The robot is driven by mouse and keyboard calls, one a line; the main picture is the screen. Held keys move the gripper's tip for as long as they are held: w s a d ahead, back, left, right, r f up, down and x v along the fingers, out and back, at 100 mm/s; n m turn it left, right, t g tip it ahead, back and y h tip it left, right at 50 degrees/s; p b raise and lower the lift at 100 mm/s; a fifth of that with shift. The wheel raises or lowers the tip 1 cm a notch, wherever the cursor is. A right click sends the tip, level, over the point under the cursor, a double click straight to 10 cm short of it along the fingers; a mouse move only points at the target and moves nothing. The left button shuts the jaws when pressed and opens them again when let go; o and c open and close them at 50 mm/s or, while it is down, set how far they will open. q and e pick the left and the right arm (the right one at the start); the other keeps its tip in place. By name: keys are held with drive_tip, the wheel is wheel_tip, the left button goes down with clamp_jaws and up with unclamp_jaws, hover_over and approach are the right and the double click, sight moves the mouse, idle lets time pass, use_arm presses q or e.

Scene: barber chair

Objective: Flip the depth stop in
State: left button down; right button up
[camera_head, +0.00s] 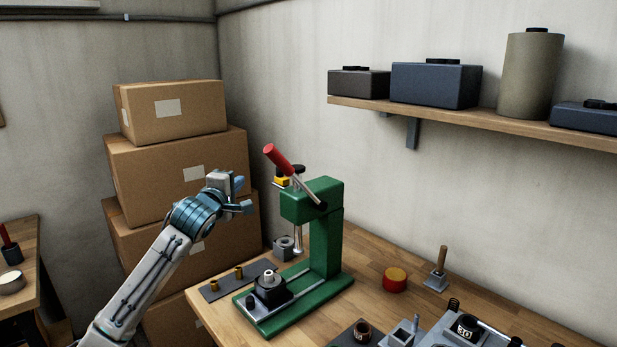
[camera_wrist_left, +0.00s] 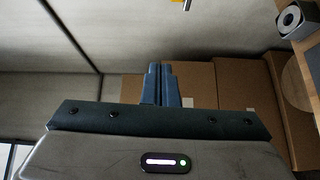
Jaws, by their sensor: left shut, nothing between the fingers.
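A green arbor press (camera_head: 325,230) stands on the wooden bench, with a red-handled lever (camera_head: 278,160) angled up to the left. A small yellow part with a black top (camera_head: 281,182) sits at the upper left of the press head; it may be the depth stop, but I cannot tell for sure. My left gripper (camera_head: 244,196) is in the air left of the press head, apart from it. In the left wrist view its two blue fingers (camera_wrist_left: 160,84) are together and empty. The press itself is not clearly visible there. My right gripper is not in view.
Stacked cardboard boxes (camera_head: 176,165) stand behind my left arm. A dark plate (camera_head: 238,280) with brass pieces and a grey block (camera_head: 284,247) lie near the press. A shelf (camera_head: 450,118) holds several containers.

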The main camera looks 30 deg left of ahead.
sight(282, 175)
use_arm(q)
drive_tip(key=shift+w+d+r+h, duration=0.1)
drive_tip(key=shift+d+r+h, duration=0.35)
drive_tip(key=shift+d+h, duration=0.05)
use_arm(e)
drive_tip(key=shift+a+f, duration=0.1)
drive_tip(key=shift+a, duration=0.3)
